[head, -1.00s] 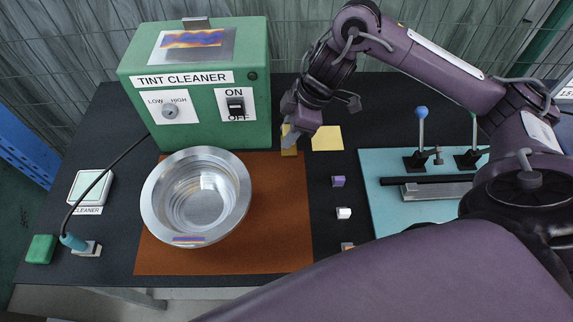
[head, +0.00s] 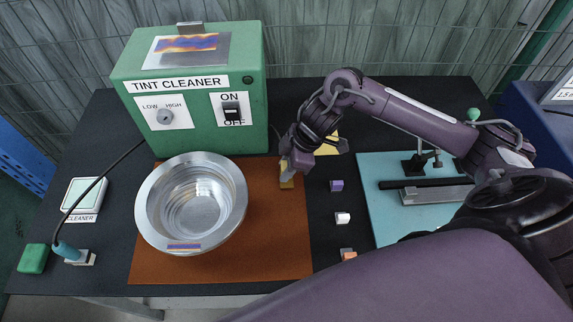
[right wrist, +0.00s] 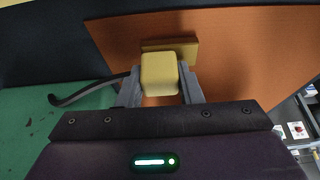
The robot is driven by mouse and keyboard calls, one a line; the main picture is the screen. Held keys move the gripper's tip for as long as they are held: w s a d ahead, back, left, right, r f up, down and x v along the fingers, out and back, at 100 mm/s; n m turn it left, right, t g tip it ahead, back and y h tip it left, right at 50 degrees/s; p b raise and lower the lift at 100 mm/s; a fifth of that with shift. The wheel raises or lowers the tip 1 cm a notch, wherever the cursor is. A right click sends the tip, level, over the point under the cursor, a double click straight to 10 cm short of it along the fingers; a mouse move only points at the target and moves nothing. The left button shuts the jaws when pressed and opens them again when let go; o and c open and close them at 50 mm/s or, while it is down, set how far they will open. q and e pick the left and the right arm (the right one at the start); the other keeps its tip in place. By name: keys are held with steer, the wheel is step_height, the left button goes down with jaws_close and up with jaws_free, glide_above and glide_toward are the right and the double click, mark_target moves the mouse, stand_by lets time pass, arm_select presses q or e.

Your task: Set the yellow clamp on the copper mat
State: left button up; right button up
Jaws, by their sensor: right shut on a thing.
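The yellow clamp (head: 287,182) is between the fingers of my right gripper (head: 290,165), which is shut on it. In the right wrist view the clamp (right wrist: 160,72) shows as a yellow block with a flat wider piece beyond it. It is over the upper right part of the copper mat (head: 280,240), at or just above its surface; I cannot tell if it touches. The copper mat also shows in the right wrist view (right wrist: 250,60). My left gripper is not in view.
A steel bowl (head: 165,235) stands on the mat's left part. The green tint cleaner box (head: 190,130) stands behind. Small purple (head: 336,185), white (head: 342,217) and orange (head: 348,254) blocks lie right of the mat. A teal mat (head: 385,215) is farther right.

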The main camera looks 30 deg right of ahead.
steer(key=shift+f, duration=0.15)
steer(key=o, duration=1.1)
steer(key=v, duration=1.2)
steer(key=shift+r, duration=0.2)
